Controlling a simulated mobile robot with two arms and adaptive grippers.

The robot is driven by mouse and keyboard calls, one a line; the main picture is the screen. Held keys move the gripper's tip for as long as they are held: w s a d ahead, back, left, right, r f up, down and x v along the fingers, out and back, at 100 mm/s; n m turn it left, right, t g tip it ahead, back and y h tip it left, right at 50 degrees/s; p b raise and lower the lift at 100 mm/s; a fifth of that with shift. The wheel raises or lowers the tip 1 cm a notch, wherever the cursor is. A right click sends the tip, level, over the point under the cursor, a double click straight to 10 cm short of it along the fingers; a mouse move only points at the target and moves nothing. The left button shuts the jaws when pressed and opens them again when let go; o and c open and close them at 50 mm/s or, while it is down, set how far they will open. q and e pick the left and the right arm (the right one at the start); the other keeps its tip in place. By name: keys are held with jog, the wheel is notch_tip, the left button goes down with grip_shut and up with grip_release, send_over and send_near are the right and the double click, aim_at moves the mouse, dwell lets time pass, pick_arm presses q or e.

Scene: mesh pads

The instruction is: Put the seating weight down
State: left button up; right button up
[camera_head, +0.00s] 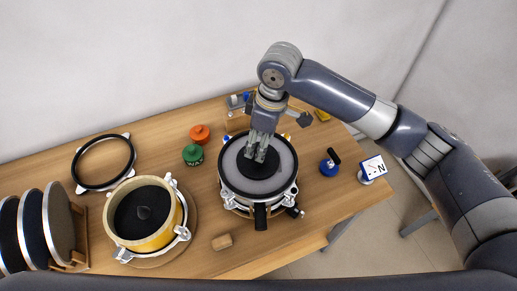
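The seating weight appears to be the black disc (277,170) over the round clamped fixture (236,194) at the middle of the table. My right gripper (257,156) points down at the disc's centre, its fingers close together around what seems to be its grip, which they hide. Whether the disc rests on the grey pad inside the fixture or hangs just above it, I cannot tell. My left gripper is not in view.
A yellow ring fixture (166,236) with a dark disc inside stands at left. A black ring (81,182) lies behind it; several round screens (32,230) stand in a rack.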

jog(key=r, duration=0.2)
jog(key=r+b, duration=0.1)
jog(key=r, duration=0.1)
jog(key=d+r, duration=0.1)
jog(key=r, duration=0.1)
jog(key=shift+s+r, duration=0.15)
jog(key=shift+r, duration=0.1)
jog(key=shift+s+r+b, duration=0.1)
jog(key=shift+r+b, duration=0.2)
jog(key=shift+r, duration=0.45)
